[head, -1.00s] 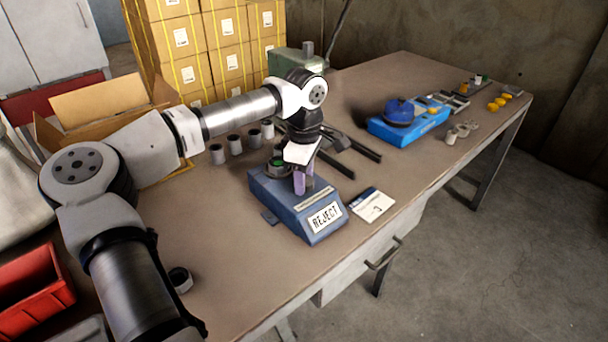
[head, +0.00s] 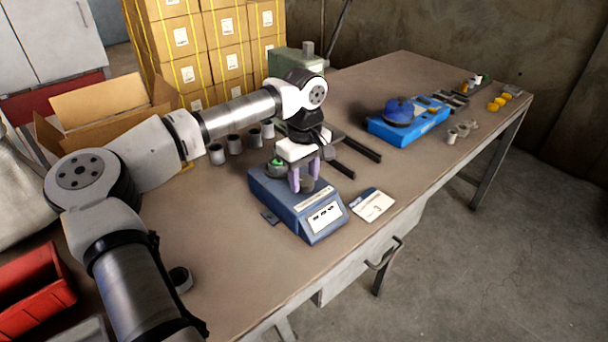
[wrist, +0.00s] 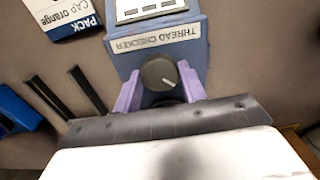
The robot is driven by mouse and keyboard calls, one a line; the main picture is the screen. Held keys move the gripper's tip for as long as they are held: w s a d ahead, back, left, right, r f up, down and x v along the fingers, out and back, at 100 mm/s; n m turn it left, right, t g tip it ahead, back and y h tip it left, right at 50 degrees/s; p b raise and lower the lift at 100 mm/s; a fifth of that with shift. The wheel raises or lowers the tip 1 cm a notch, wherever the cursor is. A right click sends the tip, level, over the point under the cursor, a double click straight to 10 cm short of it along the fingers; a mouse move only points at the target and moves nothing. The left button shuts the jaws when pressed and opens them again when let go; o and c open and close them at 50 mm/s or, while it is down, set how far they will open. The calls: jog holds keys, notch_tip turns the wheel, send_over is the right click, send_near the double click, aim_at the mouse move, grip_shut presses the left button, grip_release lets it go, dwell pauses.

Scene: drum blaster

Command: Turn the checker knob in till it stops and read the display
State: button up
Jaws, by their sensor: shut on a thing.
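The blue thread checker (head: 300,207) stands on the workbench, and its label shows in the wrist view (wrist: 155,42). Its display (head: 324,217) shows a few small dark marks, too small to read. The dark round knob (wrist: 160,73) has a white pointer line aimed to the lower right in the wrist view. My gripper (head: 304,185) points down over the checker with its purple fingers on either side of the knob, shut on it. A part with a green top (head: 277,165) sits at the checker's back left, partly hidden by the gripper.
A pack card (head: 372,205) lies right of the checker. Several grey cups (head: 235,145) stand behind it, with dark rails (head: 350,150) nearby. A blue device (head: 408,121) and yellow caps (head: 497,103) are farther right. The front left of the bench (head: 230,270) is mostly clear.

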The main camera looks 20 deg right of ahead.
aim_at(304, 180)
jog(key=o, duration=1)
notch_tip(304, 180, up, 14)
jog(key=shift+f+b, duration=0.1)
jog(key=shift+b, duration=0.3)
